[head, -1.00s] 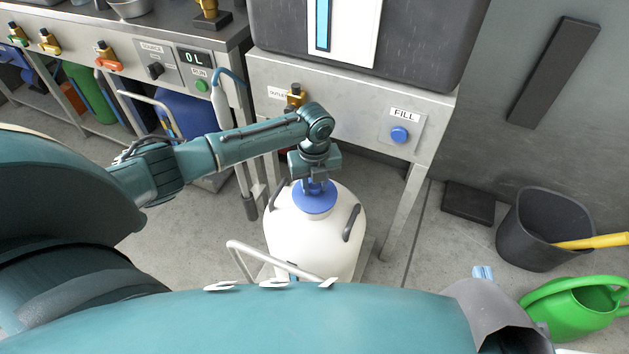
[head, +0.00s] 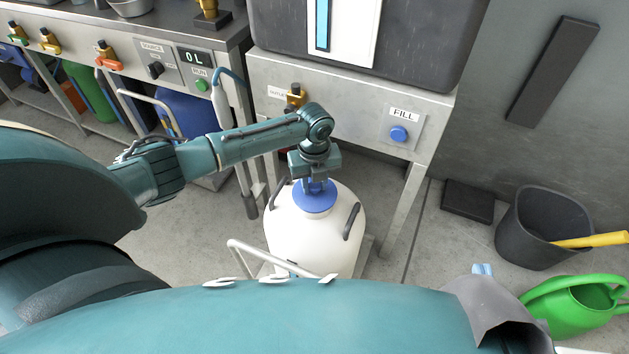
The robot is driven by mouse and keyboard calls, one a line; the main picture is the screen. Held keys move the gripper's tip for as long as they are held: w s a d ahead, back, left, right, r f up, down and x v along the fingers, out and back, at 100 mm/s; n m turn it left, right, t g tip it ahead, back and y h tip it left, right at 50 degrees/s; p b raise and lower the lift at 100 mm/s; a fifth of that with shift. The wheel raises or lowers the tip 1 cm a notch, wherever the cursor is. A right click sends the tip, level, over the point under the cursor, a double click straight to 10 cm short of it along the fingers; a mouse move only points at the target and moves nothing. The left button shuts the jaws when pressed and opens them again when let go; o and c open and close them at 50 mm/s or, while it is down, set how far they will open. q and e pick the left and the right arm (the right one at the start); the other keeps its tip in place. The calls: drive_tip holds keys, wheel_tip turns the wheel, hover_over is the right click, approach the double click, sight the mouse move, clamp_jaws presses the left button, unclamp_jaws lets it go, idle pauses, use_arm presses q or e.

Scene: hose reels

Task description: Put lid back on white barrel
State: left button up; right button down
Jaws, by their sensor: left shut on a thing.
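The blue lid (head: 314,203) is at the barrel's top opening. My left gripper (head: 315,184) points down from above and is shut on the lid's upper part. The lid looks level and in contact with the neck, but I cannot tell whether it is fully seated. My right gripper is not in view.
A metal stand with a blue FILL button (head: 398,133) and a brass tap (head: 295,95) is behind the barrel. A cart handle (head: 262,255) is in front. A dark bucket (head: 540,235) and green watering can (head: 570,308) stand at the right. Floor between is clear.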

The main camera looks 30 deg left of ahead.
use_arm(q)
drive_tip(key=o, duration=1)
drive_tip(key=shift+o, duration=0.8)
drive_tip(key=o, duration=0.4)
wheel_tip(320, 180, up, 3)
drive_tip(key=p, duration=0.3)
drive_tip(key=shift+f, duration=0.1)
drive_tip(key=shift+r+p, duration=2.15)
drive_tip(key=shift+p, duration=0.15)
use_arm(e)
drive_tip(key=shift+s+d+r+m+g+h, duration=0.35)
drive_tip(key=shift+s+d+r+m, duration=0.1)
drive_tip(key=shift+d+r+m, duration=0.2)
drive_tip(key=shift+s+d+r+m+g+h, duration=0.35)
drive_tip(key=shift+d+r+m, duration=0.2)
drive_tip(key=shift+r, duration=0.2)
drive_tip(key=shift+s+d+r+m+g+h, duration=0.2)
drive_tip(key=shift+s+d+r+m+h, duration=0.1)
drive_tip(key=shift+s+d+r+m, duration=0.3)
use_arm(q)
drive_tip(key=shift+c, duration=0.5)
use_arm(e)
drive_tip(key=shift+w+a, duration=0.1)
